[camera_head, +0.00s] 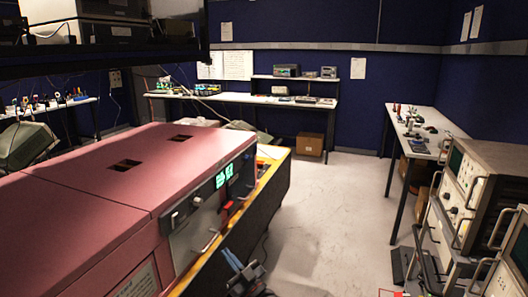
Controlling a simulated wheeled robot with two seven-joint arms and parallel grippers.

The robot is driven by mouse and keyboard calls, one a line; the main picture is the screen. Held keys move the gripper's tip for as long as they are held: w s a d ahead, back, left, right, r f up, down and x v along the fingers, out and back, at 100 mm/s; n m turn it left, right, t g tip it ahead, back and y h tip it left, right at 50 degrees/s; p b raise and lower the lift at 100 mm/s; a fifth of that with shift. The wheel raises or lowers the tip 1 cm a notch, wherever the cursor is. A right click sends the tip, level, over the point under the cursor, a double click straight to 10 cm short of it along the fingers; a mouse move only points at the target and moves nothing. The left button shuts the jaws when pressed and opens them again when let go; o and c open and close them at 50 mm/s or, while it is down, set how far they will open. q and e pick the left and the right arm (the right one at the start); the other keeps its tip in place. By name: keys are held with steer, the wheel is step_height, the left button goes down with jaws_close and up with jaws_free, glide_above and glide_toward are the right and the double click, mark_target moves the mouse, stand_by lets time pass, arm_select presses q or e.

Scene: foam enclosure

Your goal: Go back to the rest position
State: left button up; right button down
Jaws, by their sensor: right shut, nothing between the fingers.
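My right gripper (232,260) shows at the bottom edge, left of the picture's middle. It is shut and empty, low in front of the pink machine's near side. Most of its arm is cut off by the lower edge. My left gripper is not in view.
A large pink machine (90,215) with a green display fills the left. Grey instruments with handles (475,190) stand at the right. Benches with small items line the back (245,97) and right (425,125). The pale floor (335,205) between is clear.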

steer(key=w+d+f+m+h, duration=0.4)
steer(key=w+d+f+h, duration=0.45)
steer(key=f+h, duration=0.3)
steer(key=s+d+f+m+g+h, duration=0.1)
steer(key=s+d+f+g+h, duration=0.15)
steer(key=d+f, duration=0.4)
steer(key=s+d+f+m+g+h, duration=0.1)
steer(key=s+d+f+g+h, duration=0.2)
steer(key=f, duration=0.7)
steer(key=s+d+f+m+g, duration=0.1)
steer(key=s+d+f+g, duration=0.25)
steer(key=s+f, duration=0.75)
steer(key=s+d+f+m+g, duration=0.15)
steer(key=s+d+f, duration=0.25)
steer(key=s+f, duration=0.7)
steer(key=s+d+f+g, duration=0.1)
steer(key=s+f, duration=0.3)
steer(key=s, duration=0.8)
steer(key=s+d+f+g, duration=0.2)
steer(key=s+f+g, duration=0.1)
steer(key=s, duration=1)
steer(key=shift+s+f, duration=0.25)
steer(key=shift+f, duration=0.3)
